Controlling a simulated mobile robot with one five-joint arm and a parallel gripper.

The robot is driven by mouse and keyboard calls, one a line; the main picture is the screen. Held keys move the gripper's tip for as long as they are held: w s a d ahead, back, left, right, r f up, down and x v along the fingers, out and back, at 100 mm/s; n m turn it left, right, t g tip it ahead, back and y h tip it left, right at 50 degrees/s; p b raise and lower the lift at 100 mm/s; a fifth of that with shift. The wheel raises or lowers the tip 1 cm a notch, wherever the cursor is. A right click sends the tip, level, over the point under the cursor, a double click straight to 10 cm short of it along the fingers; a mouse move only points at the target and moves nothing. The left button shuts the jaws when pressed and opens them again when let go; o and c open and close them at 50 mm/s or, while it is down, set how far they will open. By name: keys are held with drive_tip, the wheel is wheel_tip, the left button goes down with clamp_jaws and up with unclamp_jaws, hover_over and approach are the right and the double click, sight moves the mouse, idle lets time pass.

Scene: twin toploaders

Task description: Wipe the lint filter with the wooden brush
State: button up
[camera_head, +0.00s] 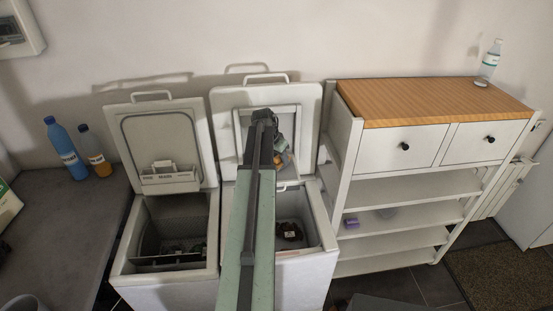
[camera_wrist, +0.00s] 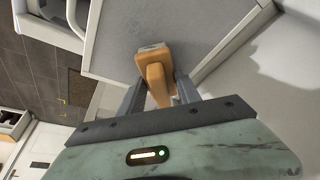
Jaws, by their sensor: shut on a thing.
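My gripper (camera_wrist: 160,92) is shut on the wooden brush (camera_wrist: 157,80), an orange-brown block between the two dark fingers. The brush's far end, with a pale grey edge, lies over a flat grey panel (camera_wrist: 195,35) that looks like the lint filter, framed in white. I cannot tell whether the brush touches it. In the head view my arm reaches to the raised lid of the right toploader (camera_head: 305,102). The gripper (camera_head: 281,150) is at the framed panel in that lid, and my arm hides much of the panel.
The left toploader (camera_head: 165,290) also stands open, its lid upright. A white shelf unit with a wooden top (camera_head: 430,102) is close on the right. A dark counter (camera_head: 60,220) with two bottles (camera_head: 62,145) is on the left. Both tubs are open below the lids.

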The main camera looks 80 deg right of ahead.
drive_tip(key=shift+s+d, duration=0.35)
drive_tip(key=shift+s, duration=0.55)
drive_tip(key=shift+s+d, duration=0.35)
drive_tip(key=shift+s, duration=0.5)
drive_tip(key=shift+r, duration=0.1)
wheel_tip(320, 180, up, 6)
drive_tip(key=p, duration=0.6)
drive_tip(key=shift+d, duration=0.1)
drive_tip(key=shift+w, duration=0.1)
wheel_tip(320, 180, up, 3)
drive_tip(key=p, duration=0.3)
